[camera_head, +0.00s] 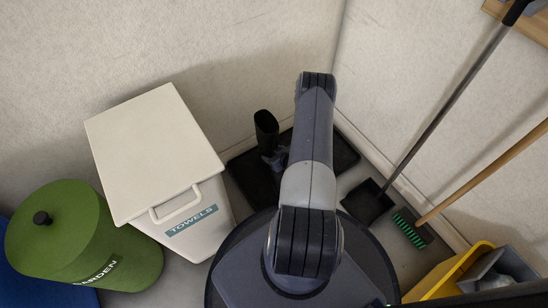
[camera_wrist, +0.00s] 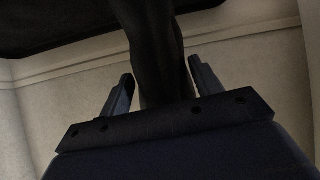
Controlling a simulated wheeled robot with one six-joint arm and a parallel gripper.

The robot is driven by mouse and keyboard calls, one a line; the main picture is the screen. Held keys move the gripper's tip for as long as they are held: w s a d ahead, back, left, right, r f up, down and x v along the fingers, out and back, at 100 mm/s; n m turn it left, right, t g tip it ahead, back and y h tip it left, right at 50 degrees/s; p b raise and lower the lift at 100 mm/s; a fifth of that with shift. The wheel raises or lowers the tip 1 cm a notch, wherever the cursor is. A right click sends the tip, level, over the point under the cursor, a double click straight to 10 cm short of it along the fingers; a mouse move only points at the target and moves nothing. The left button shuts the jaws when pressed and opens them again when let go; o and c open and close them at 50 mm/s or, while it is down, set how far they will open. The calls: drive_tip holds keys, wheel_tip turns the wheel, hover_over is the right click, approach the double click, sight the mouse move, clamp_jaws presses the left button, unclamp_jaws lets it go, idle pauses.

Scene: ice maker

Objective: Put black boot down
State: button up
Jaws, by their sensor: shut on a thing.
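The black boot (camera_head: 266,130) stands roughly upright in the head view, its open shaft top facing up, over or on a black tray (camera_head: 246,172) on the floor by the wall. My gripper (camera_head: 277,158) is at the boot, partly hidden behind my arm. In the wrist view the boot's dark shaft (camera_wrist: 156,50) rises between the two fingers of my gripper (camera_wrist: 163,85), which is shut on it. The boot's lower part is hidden, so I cannot tell whether it touches the tray.
A white towels bin (camera_head: 158,150) stands left of the tray, with a green garden bin (camera_head: 75,235) beyond it. A dustpan (camera_head: 368,203), a green-bristled broom (camera_head: 411,229) and a yellow bucket (camera_head: 450,270) are at right. The tray's right part (camera_head: 345,154) looks clear.

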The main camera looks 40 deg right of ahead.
drive_tip(key=shift+f, duration=0.95)
drive_tip(key=shift+r, duration=0.1)
drive_tip(key=o, duration=1.6)
drive_tip(key=p+v, duration=0.3)
drive_tip(key=v, duration=0.9)
